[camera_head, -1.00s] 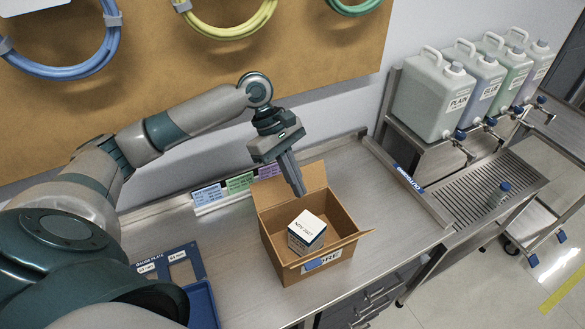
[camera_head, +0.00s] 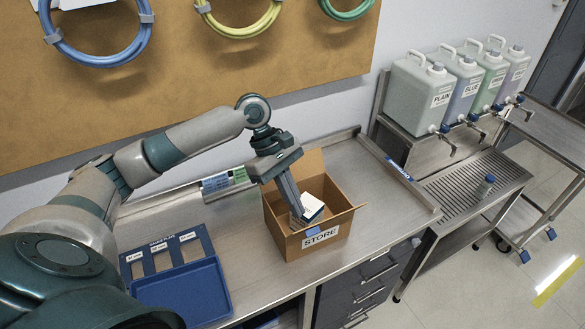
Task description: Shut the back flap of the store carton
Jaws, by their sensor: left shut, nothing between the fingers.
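The store carton (camera_head: 294,246) is a brown open box on the steel bench, with a STORE label on its front wall. Its back flap (camera_head: 313,163) stands up at the rear edge, partly hidden behind my left gripper. A white box (camera_head: 313,207) lies inside the carton. My left gripper (camera_head: 298,212) is shut and empty, its fingers slanting down over the carton opening in front of the flap and beside the white box. I cannot tell whether the fingers touch either one. My right gripper is not in view.
A blue tray (camera_head: 203,303) and a gauge plate (camera_head: 160,243) lie left of the carton. Small coloured cards (camera_head: 216,183) stand behind my left arm. Several jugs (camera_head: 420,95) stand on a rack at the right. The bench right of the carton (camera_head: 380,208) is clear.

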